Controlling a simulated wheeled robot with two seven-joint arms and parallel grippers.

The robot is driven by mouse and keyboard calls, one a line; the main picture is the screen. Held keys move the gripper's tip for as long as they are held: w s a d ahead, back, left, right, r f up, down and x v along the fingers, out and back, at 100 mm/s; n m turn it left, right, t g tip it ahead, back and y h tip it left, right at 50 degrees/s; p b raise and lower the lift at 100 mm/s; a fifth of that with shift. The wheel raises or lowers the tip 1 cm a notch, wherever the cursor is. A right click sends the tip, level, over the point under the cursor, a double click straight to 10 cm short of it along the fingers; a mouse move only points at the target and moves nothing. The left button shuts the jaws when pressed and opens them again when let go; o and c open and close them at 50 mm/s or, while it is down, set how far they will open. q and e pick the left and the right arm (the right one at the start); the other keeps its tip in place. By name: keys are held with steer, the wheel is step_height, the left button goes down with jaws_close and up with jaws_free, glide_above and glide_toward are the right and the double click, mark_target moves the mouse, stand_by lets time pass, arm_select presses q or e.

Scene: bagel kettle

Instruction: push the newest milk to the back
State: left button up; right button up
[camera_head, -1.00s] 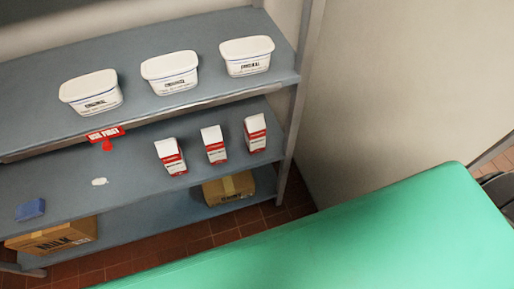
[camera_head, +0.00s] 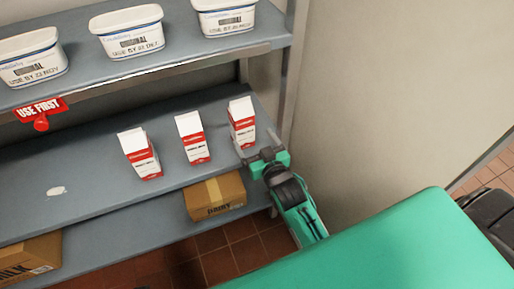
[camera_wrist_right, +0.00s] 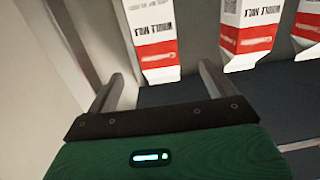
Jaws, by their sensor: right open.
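Three red and white milk cartons stand upright in a row on the middle shelf: the left carton (camera_head: 140,155), the middle carton (camera_head: 193,139) and the right carton (camera_head: 242,124). Their dates are too small to read. My right gripper (camera_head: 258,153) is just in front of the right carton. In the right wrist view the open fingers (camera_wrist_right: 158,85) point toward the right carton (camera_wrist_right: 153,35), which stands ahead of them with nothing gripped. The middle carton (camera_wrist_right: 247,35) is to its right there. My left gripper is not in view.
White tubs (camera_head: 128,33) stand on the upper shelf, above the cartons. A red "USE FIRST" tag (camera_head: 40,112) hangs from its edge. A cardboard box (camera_head: 214,197) sits on the lower shelf. A shelf post (camera_head: 291,60) and wall are close on the right. The middle shelf's left part is mostly clear.

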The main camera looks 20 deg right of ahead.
mark_target(240, 111)
steer(key=shift+t, duration=0.3)
steer(key=w, duration=0.4)
steer(key=w+r, duration=0.1)
steer(key=w, duration=0.3)
steer(key=w+r, duration=0.1)
steer(key=w, duration=0.3)
steer(key=shift+b, duration=0.35)
steer(key=shift+w+a, duration=0.1)
steer(key=shift+w, duration=0.7)
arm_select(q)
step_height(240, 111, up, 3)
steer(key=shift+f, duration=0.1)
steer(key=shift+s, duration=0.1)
